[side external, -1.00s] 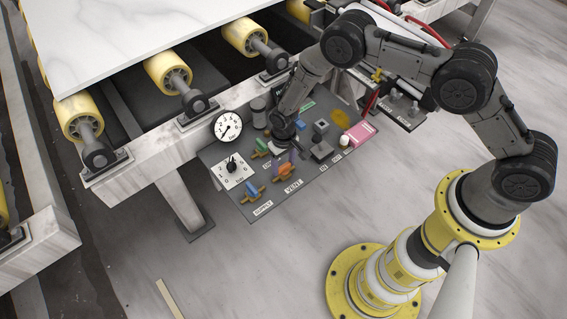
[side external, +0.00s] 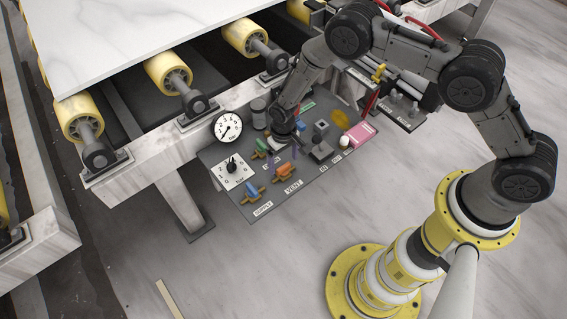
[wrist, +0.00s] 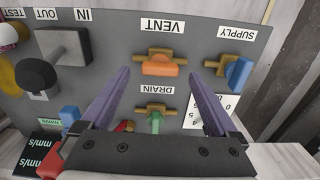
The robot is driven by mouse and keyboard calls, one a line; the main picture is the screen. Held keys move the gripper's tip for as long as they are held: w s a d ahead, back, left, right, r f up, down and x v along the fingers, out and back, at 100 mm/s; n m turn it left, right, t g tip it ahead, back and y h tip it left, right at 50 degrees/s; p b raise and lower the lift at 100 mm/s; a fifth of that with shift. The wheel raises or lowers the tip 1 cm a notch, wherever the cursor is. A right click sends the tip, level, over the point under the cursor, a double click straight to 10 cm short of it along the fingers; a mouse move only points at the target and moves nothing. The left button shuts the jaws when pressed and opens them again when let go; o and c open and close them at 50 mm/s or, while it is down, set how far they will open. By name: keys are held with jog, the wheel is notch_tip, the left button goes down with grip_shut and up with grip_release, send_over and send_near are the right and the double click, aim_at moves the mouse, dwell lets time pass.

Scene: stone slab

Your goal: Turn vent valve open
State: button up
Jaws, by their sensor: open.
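The vent valve (side external: 285,169) has an orange handle on a brass body, next to the VENT label (side external: 293,187) on the grey panel. In the wrist view the orange handle (wrist: 160,69) lies crosswise, roughly in line with its brass body. My gripper (wrist: 158,72) is open, its two purple fingers pointing toward the panel on either side of the vent valve's line of sight. In the side view my gripper (side external: 283,154) is just behind the vent valve. I see no contact with the handle; the exact height above the panel is unclear.
The green drain valve (wrist: 154,121) is close by, between the fingers in the wrist view. The blue supply valve (wrist: 238,72) is near the right finger. A dial gauge (side external: 228,126), a rotary knob (side external: 232,167) and a pink block (side external: 360,134) are also on the panel.

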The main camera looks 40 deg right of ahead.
notch_tip(320, 180, up, 12)
jog(key=shift+f, duration=0.25)
notch_tip(320, 180, up, 16)
jog(key=m+t, duration=0.1)
jog(key=t, duration=0.2)
send_over(284, 166)
jog(key=w+d, duration=0.3)
jog(key=w, duration=0.1)
jog(key=s+d+r+t, duration=0.1)
jog(key=s+d+r, duration=0.25)
jog(key=r, duration=0.45)
jog(key=s+d+r+t, duration=0.2)
jog(key=s+r, duration=0.2)
jog(key=r, duration=0.4)
jog(key=s+d+r+t, duration=0.1)
jog(key=s+d+r, duration=0.15)
jog(key=s, duration=0.35)
jog(key=s+d+r, duration=0.2)
jog(key=s+r, duration=0.2)
jog(key=s, duration=0.3)
jog(key=s+f+n+g, duration=0.1)
jog(key=s+f, duration=0.5)
jog(key=s, duration=0.6)
jog(key=shift+d, duration=0.4)
